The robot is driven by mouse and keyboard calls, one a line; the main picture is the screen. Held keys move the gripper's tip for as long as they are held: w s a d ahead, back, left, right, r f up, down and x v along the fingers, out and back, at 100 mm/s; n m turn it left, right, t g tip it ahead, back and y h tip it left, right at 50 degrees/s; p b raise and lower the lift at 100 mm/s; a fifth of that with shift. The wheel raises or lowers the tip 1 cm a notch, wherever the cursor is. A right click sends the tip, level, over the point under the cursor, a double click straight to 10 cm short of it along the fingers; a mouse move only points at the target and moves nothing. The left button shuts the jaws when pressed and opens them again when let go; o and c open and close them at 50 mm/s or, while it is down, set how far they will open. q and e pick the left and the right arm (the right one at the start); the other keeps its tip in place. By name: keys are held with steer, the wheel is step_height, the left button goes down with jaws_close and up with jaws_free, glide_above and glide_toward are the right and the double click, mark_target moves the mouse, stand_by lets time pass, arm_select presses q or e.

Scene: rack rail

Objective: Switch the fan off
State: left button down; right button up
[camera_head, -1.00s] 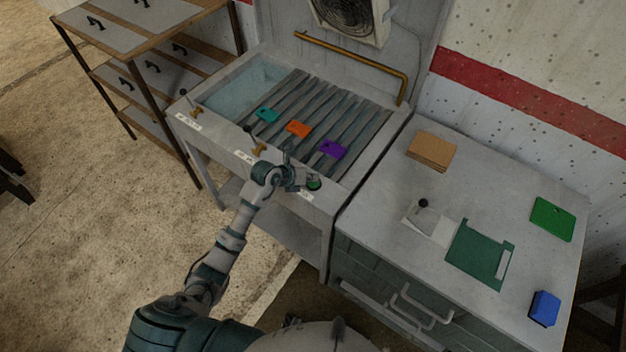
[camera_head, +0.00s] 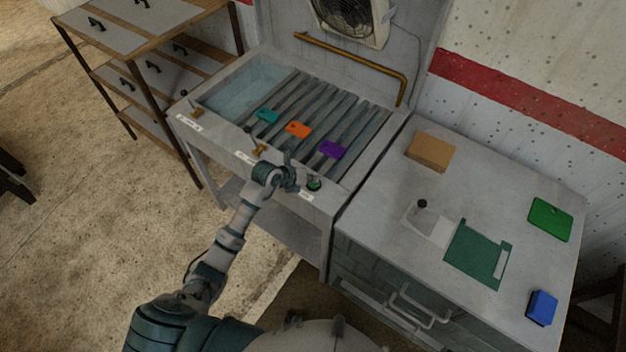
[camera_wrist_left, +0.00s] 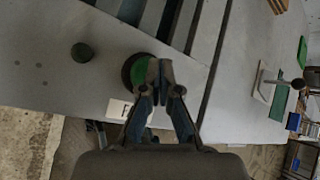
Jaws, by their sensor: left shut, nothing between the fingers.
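The fan (camera_head: 348,16) is a pale box with a dark round grille on the back panel at the top of the head view. A green round button (camera_head: 314,184) in a dark ring sits on the front rim of the rack bench, above a small white label. It also shows in the left wrist view (camera_wrist_left: 138,72). My left gripper (camera_head: 297,178) is shut and empty, just left of the button in the head view. In the left wrist view its fingertips (camera_wrist_left: 160,74) overlap the button's right edge; I cannot tell whether they touch it. My right gripper is not in view.
A dark round knob (camera_wrist_left: 82,52) is near the button. Teal (camera_head: 267,115), orange (camera_head: 298,129) and purple (camera_head: 333,149) tags lie on the slatted rack (camera_head: 350,112). A brass rail (camera_head: 350,58) runs behind. The right counter (camera_head: 385,205) holds several items.

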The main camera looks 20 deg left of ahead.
arm_select(q)
step_height(320, 180, up, 6)
steer(key=p, duration=0.4)
steer(key=shift+p, duration=0.4)
steer(key=shift+f, duration=0.1)
